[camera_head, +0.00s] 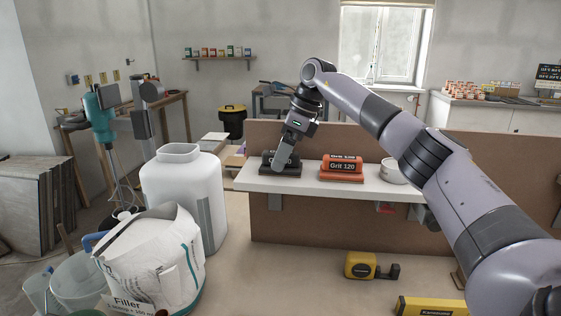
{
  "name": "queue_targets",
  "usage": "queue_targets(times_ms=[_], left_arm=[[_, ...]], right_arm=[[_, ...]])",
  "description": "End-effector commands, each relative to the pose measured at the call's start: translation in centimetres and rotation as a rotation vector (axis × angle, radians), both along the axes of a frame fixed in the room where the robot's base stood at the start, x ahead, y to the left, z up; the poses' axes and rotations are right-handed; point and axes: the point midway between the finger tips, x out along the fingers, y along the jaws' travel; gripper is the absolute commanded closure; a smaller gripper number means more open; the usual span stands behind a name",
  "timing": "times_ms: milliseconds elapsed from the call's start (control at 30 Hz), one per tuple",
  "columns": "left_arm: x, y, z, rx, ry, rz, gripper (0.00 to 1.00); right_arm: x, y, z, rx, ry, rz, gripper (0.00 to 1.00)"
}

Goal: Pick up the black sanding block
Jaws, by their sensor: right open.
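The black sanding block (266,163) sits at the left part of the white shelf (325,188). My right gripper (283,163) points down at it from above, with a grey finger in front of part of the block. The gripper is open; the far finger is hidden, and I cannot tell whether it touches the block. An orange-red block marked Grit 120 (342,168) lies to the right on the same shelf. My left gripper is not in view.
A white bowl (392,172) stands on the shelf, partly behind my right arm. A brown panel (330,220) supports the shelf. A yellow tape measure (362,265) lies on the bench below. A white jug (181,190) and filler bag (150,260) stand left.

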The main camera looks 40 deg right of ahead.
Motion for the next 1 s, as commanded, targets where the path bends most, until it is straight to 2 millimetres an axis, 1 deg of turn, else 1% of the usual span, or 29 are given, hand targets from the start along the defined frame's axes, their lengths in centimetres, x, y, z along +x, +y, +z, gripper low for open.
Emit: queue_targets(times_ms=[33, 100, 367, 400, 467, 500, 567, 600, 867, 967, 1000], left_arm=[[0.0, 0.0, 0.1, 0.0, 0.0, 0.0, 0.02], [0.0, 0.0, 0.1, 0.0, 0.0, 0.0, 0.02], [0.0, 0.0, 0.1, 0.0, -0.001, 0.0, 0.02], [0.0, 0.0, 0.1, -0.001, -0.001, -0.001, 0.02], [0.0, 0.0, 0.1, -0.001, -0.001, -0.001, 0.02], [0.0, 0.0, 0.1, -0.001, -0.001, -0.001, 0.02], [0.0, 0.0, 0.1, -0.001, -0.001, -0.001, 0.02], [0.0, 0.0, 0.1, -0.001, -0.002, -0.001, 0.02], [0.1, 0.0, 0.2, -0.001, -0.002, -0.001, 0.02], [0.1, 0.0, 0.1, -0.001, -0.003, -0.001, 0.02], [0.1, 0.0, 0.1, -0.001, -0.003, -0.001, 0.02]], right_arm=[[0.1, 0.1, -0.7, -0.001, 0.002, 0.0, 0.06], [0.3, 0.3, -1.3, 0.0, 0.001, 0.0, 0.06], [0.5, 0.4, -1.6, 0.001, -0.002, 0.0, 0.06], [0.5, 0.4, -1.6, 0.001, -0.002, 0.0, 0.13], [0.5, 0.4, -1.6, 0.001, -0.002, 0.0, 0.32], [0.4, 0.4, -1.6, 0.001, -0.002, 0.0, 0.45], [0.4, 0.4, -1.6, 0.001, -0.002, 0.0, 0.65], [0.4, 0.4, -1.6, 0.001, -0.002, 0.0, 0.72], [0.5, 0.4, -1.3, 0.002, -0.004, 0.0, 0.72], [0.5, 0.4, -0.6, 0.001, -0.004, -0.001, 0.72], [0.5, 0.4, 0.1, 0.001, -0.007, 0.0, 0.72]])
